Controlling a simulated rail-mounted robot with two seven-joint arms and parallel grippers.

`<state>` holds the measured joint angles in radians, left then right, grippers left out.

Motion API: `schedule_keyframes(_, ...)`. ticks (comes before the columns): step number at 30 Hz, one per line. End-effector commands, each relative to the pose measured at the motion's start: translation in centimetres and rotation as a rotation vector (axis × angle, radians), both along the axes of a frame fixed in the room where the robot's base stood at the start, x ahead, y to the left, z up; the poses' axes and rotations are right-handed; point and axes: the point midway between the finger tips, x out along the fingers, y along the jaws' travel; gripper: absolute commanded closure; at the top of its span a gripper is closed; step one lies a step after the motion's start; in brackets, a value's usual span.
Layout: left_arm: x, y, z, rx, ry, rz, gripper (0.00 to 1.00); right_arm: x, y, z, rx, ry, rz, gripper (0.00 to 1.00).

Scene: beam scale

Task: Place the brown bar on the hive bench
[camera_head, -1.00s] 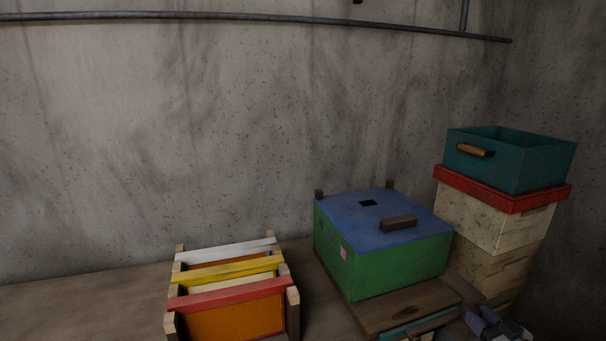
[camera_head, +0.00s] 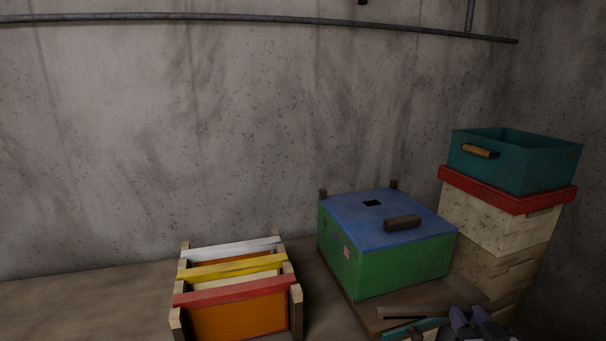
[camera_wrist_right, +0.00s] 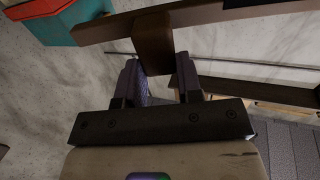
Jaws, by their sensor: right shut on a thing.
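My right gripper (camera_head: 478,325) shows at the bottom right edge of the head view, in front of the green hive box (camera_head: 390,265). In the right wrist view its two fingers (camera_wrist_right: 160,85) are shut on a dark brown bar (camera_wrist_right: 154,48). A longer brown strip crosses just beyond the fingers; I cannot tell whether it is the same piece. The hive bench (camera_head: 365,305) appears as the brown wooden surface beneath and in front of the green box. Whether the bar touches it is not clear. My left gripper is out of view.
The green box has a blue lid (camera_head: 360,207) with a brown handle (camera_head: 403,222). A frame rack (camera_head: 295,310) with white, yellow and red bars stands left. Stacked boxes (camera_head: 500,220) with a teal crate (camera_head: 525,170) on top stand right. The far-left table is bare.

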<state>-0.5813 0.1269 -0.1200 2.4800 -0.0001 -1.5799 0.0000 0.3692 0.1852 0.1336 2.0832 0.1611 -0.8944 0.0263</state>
Motion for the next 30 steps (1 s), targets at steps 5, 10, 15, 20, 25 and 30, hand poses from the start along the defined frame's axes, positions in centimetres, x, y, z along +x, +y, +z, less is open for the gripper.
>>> schedule_keyframes(5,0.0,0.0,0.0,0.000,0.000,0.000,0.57,-4.9,6.2,1.1,0.009,-0.001,-0.020,0.91)
schedule_keyframes(10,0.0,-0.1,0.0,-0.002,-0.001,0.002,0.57,-8.5,11.2,-0.5,0.004,0.008,0.038,0.91)
schedule_keyframes(15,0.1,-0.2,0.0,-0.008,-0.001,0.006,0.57,-9.6,13.4,-4.5,0.000,0.011,0.066,0.91)
schedule_keyframes(20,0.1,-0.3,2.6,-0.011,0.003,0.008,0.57,-10.0,13.6,-3.7,-0.004,0.001,0.094,0.91)
schedule_keyframes(25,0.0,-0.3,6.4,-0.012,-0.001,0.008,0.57,-10.1,14.0,-1.2,-0.004,0.003,0.157,0.91)
schedule_keyframes(30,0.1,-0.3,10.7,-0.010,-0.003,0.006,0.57,-10.2,14.2,1.8,-0.005,0.002,0.227,0.91)
